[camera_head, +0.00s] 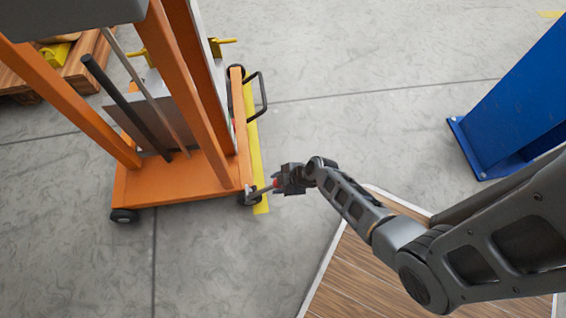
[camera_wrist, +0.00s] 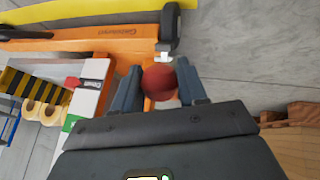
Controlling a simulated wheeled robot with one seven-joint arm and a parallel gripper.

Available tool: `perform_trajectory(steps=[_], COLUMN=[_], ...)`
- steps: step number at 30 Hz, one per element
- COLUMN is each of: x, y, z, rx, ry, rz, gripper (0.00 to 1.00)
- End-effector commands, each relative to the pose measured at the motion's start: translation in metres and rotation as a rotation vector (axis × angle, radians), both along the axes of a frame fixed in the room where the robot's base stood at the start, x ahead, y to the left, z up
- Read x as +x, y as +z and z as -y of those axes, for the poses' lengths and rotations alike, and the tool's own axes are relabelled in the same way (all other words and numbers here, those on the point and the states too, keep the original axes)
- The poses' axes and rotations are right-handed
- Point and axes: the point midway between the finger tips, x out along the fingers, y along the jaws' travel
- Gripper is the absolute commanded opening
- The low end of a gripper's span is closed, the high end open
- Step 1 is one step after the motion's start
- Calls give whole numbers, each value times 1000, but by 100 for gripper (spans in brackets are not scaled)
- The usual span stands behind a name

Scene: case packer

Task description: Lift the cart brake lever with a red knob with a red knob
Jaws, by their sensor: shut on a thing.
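The cart (camera_head: 180,180) is orange, with upright posts and small black wheels, and stands at the left in the head view. Its brake lever (camera_head: 262,190) sticks out from the lower right corner, beside a wheel. The lever's red knob (camera_wrist: 160,82) shows between the two fingers in the wrist view. My gripper (camera_head: 278,183) is at the end of the lever and is shut on the red knob. The fingers (camera_wrist: 160,88) stand on both sides of the knob. Most of the lever behind the knob is hidden in the wrist view.
A yellow strip (camera_head: 257,160) runs along the cart's right side, near a black handle (camera_head: 260,95). A blue structure (camera_head: 515,100) stands at the right. A wooden-topped platform (camera_head: 360,270) lies below my arm. A pallet (camera_head: 85,65) is at the upper left. Grey floor is clear between cart and blue structure.

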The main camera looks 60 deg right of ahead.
Motion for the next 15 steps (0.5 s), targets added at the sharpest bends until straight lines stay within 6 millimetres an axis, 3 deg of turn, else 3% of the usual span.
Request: perform_trajectory(steps=[15], x=[7], y=[8], z=[-4], rx=[3], ry=[0], rz=[4], gripper=[0])
